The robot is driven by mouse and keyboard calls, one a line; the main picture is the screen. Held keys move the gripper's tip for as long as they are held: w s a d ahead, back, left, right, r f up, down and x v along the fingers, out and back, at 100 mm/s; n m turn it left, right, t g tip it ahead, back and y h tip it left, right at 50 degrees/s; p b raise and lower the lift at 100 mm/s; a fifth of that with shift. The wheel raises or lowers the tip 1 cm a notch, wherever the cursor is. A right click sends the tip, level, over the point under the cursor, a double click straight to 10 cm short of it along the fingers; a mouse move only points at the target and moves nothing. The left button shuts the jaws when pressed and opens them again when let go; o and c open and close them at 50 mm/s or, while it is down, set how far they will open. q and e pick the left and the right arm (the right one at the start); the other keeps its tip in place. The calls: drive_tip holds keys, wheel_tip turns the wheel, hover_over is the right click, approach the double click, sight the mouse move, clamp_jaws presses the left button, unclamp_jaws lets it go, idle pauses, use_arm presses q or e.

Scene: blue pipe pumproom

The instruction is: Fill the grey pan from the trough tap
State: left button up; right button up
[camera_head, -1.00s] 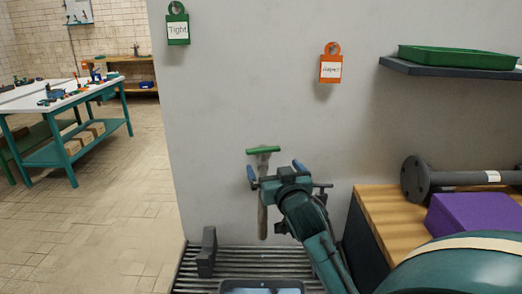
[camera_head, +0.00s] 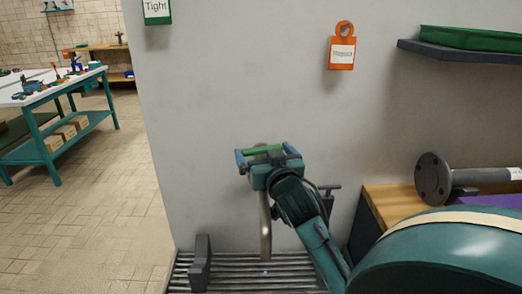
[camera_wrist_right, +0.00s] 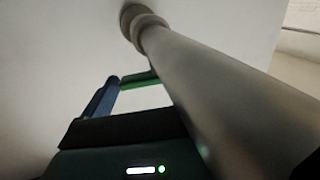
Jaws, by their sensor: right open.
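The trough tap is a grey pipe (camera_head: 265,230) standing against the pale wall, with a green lever (camera_head: 262,151) across its top. My right gripper (camera_head: 266,155) is open at the lever, its blue fingers showing on either side of it; I cannot tell whether they touch it. In the right wrist view the tap pipe (camera_wrist_right: 215,85) runs close past the gripper, and the green lever (camera_wrist_right: 140,80) shows behind a blue finger. The slatted trough (camera_head: 225,275) lies below the tap. The grey pan is not in view now. My left gripper is not in view.
A dark upright block (camera_head: 201,262) stands at the trough's left. A wooden-topped bench (camera_head: 392,207) with a flanged grey pipe (camera_head: 434,179) is at right, under a shelf (camera_head: 440,48). An orange tag (camera_head: 342,50) hangs on the wall. Open floor (camera_head: 90,200) lies left.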

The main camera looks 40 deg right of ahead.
idle(0.3)
drive_tip(key=c, duration=0.7)
drive_tip(key=shift+d+r+n+t+y+p, duration=0.15)
drive_tip(key=shift+r+n+t+y+p, duration=0.15)
drive_tip(key=shift+n+y+p, duration=0.55)
drive_tip(key=shift+y+p, duration=0.35)
drive_tip(key=shift+p, duration=0.3)
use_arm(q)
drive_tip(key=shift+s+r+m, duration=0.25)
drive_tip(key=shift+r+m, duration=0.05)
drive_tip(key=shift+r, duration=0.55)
use_arm(e)
drive_tip(key=shift+f+n+y, duration=0.15)
drive_tip(key=shift+n+y, duration=0.1)
drive_tip(key=shift+y, duration=0.15)
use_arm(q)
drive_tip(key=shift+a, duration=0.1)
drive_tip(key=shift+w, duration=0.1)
use_arm(e)
drive_tip(key=o, duration=0.7)
drive_tip(key=shift+f, duration=0.1)
drive_tip(key=shift+s, duration=0.15)
